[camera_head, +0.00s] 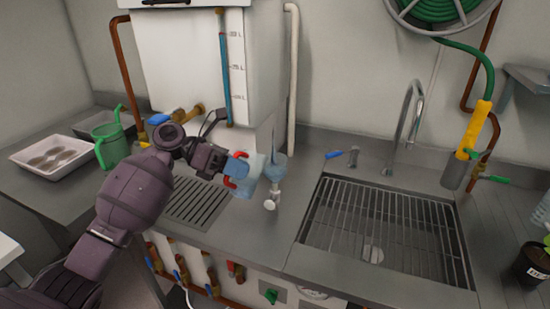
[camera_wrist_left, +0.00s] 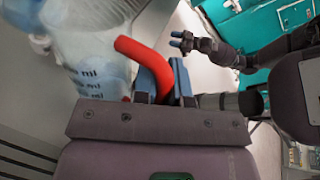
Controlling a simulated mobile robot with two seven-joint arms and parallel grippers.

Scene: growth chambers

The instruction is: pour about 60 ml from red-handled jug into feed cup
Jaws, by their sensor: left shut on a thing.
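My left gripper (camera_head: 236,167) is shut on the red handle of a clear, bluish jug (camera_head: 252,175), held above the counter left of the sink. In the left wrist view the jug (camera_wrist_left: 92,55) shows dark "ml" marks, and its red handle (camera_wrist_left: 150,65) passes between the blue fingers. Just right of the jug is a small clear blue cup-like vessel (camera_head: 278,164), probably the feed cup, above a white fitting. The jug partly overlaps it; I cannot tell whether they touch, or whether liquid is flowing. My right gripper (camera_wrist_left: 181,40) appears open and empty in the left wrist view.
A white tank (camera_head: 190,60) with a blue level tube stands behind the jug. A sink with a wire grid (camera_head: 385,225) and tap (camera_head: 408,110) lies right. A green watering can (camera_head: 110,145) and white tray (camera_head: 50,153) stand left. A slotted drain (camera_head: 195,203) is below my arm.

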